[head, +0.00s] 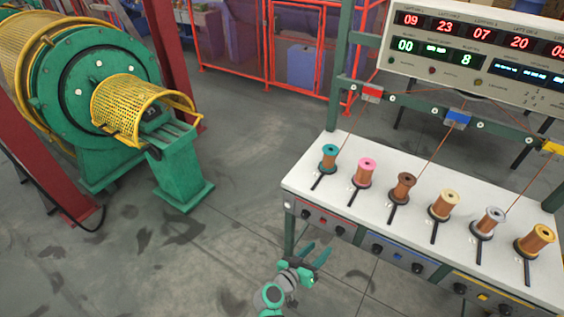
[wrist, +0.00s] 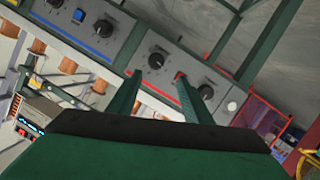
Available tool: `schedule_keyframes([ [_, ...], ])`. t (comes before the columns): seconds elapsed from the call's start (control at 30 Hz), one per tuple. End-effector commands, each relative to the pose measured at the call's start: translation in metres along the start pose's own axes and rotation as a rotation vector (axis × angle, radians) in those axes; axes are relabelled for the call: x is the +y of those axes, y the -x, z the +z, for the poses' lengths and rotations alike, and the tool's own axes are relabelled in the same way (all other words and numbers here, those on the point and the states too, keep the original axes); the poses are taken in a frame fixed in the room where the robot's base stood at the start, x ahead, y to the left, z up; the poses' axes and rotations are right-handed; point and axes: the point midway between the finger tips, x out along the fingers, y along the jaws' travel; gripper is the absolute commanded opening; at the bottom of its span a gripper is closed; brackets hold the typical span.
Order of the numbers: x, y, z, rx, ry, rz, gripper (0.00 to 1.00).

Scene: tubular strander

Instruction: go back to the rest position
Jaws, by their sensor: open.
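My gripper (head: 314,255) is in front of the left end of the white bench, low beside its front leg, with its two green fingers apart and nothing between them. In the wrist view my gripper (wrist: 158,82) points toward the grey control panel with black knobs (wrist: 155,60). I cannot tell whether the fingertips touch the panel; they look apart from it. No object is held.
The white bench (head: 300,178) carries several copper-coloured spools on pegs, with a display board (head: 470,50) behind. A green and yellow strander (head: 85,85) stands at left. A red fence (head: 265,70) is behind. The floor (head: 240,150) between is clear.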

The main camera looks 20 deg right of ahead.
Motion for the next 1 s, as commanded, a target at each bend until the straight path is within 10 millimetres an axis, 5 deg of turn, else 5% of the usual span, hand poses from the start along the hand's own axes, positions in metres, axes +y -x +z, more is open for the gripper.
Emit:
schedule_keyframes([
  [0.17,0.001,0.002,0.006,-0.004,0.005,-0.011,0.46],
  [0.37,-0.012,0.040,0.046,-0.013,0.051,-0.158,0.46],
  [0.7,-0.016,0.158,0.113,0.011,0.104,-0.518,0.46],
  [1.0,0.015,0.270,0.125,0.074,0.075,-0.765,0.46],
])
